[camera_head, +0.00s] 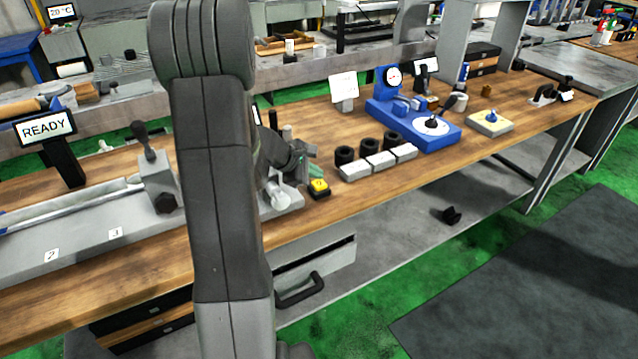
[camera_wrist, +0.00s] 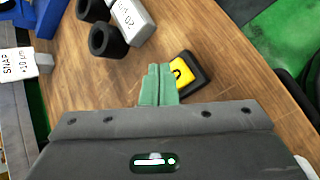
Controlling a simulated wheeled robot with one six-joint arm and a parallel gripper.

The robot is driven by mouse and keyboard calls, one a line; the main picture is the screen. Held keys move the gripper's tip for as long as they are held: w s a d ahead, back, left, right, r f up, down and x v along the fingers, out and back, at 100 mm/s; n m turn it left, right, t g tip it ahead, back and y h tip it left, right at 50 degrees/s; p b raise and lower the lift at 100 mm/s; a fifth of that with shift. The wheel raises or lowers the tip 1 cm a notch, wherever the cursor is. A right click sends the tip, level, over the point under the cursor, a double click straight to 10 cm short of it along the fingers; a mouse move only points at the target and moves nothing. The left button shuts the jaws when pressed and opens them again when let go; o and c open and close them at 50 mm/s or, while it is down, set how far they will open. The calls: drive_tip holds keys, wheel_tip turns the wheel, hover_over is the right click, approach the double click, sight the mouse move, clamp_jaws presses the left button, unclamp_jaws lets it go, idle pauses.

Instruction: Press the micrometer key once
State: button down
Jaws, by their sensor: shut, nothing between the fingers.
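A small yellow key (camera_head: 319,186) with a dark mark sits on a black base on the wooden bench, just in front of my gripper. I take it as the micrometer key, though no label on it is readable. In the wrist view the yellow key (camera_wrist: 181,72) shows right beside the green fingertips. My gripper (camera_wrist: 160,68) is shut and empty, its fingers together at the key's left edge in that view. I cannot tell whether they touch it. In the head view my gripper (camera_head: 316,171) is partly hidden behind my arm.
Grey labelled blocks (camera_head: 381,161) and black rings (camera_head: 344,155) stand right of the key. A blue dial gauge stand (camera_head: 414,125) is farther back. A display (camera_head: 45,128) reads READY. A SNAP sign (camera_wrist: 17,65) shows in the wrist view.

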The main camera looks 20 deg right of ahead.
drive_tip(key=shift+f, duration=0.1)
drive_tip(key=shift+f+b, duration=0.35)
drive_tip(key=shift+b, duration=0.3)
drive_tip(key=shift+s+f+b, duration=0.15)
drive_tip(key=shift+f+b, duration=0.4)
drive_tip(key=shift+f, duration=0.1)
drive_tip(key=shift+r, duration=0.15)
idle(0.4)
drive_tip(key=shift+w+r+p, duration=0.25)
drive_tip(key=shift+r+p, duration=0.25)
drive_tip(key=shift+r, duration=0.15)
drive_tip(key=shift+w+a+r+p, duration=0.1)
drive_tip(key=shift+w+r+p, duration=0.05)
drive_tip(key=shift+r+p, duration=0.3)
drive_tip(key=shift+r, duration=0.15)
